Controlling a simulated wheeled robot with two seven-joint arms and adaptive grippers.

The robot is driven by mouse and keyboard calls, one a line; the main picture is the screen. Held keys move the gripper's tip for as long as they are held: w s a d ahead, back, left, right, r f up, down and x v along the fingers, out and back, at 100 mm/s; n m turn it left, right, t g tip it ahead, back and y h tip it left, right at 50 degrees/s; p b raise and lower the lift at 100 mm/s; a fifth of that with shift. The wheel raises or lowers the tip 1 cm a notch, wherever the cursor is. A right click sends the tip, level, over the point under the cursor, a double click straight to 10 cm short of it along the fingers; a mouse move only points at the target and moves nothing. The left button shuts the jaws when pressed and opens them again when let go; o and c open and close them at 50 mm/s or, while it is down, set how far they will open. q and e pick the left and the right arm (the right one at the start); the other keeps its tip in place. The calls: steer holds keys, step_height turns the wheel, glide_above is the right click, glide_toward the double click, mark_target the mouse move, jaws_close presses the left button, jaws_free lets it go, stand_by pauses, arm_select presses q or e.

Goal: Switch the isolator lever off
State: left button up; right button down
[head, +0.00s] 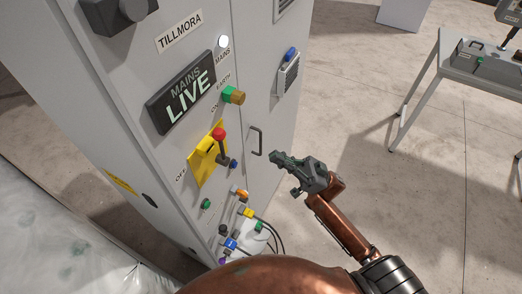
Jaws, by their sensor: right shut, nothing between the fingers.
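The isolator lever (221,147) is a dark arm with a red knob, on a yellow plate (201,161) on the front of the grey cabinet (187,111). The knob end points up, toward the ON label; the OFF label is at the plate's lower left. The sign (181,92) above reads MAINS LIVE and is lit. My right gripper (275,157) is shut and empty, to the right of the lever and apart from it, pointing left toward the cabinet. My left gripper is out of view.
A door handle (256,141) stands out between the lever and my right gripper. A green and orange knob (233,95) sits above the lever. Coloured plugs with cables (245,212) are below. A grey table (476,71) stands at right; the floor between is clear.

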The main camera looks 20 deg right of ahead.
mark_target(222, 147)
steer(key=a+f+p+x, duration=0.1)
steer(key=a+f+x, duration=0.1)
steer(key=x, duration=0.9)
steer(key=shift+w+a+r, duration=0.2)
steer(key=shift+w+r, duration=0.1)
steer(key=shift+w, duration=0.1)
steer(key=shift+a+g, duration=0.1)
steer(key=shift+g, duration=0.2)
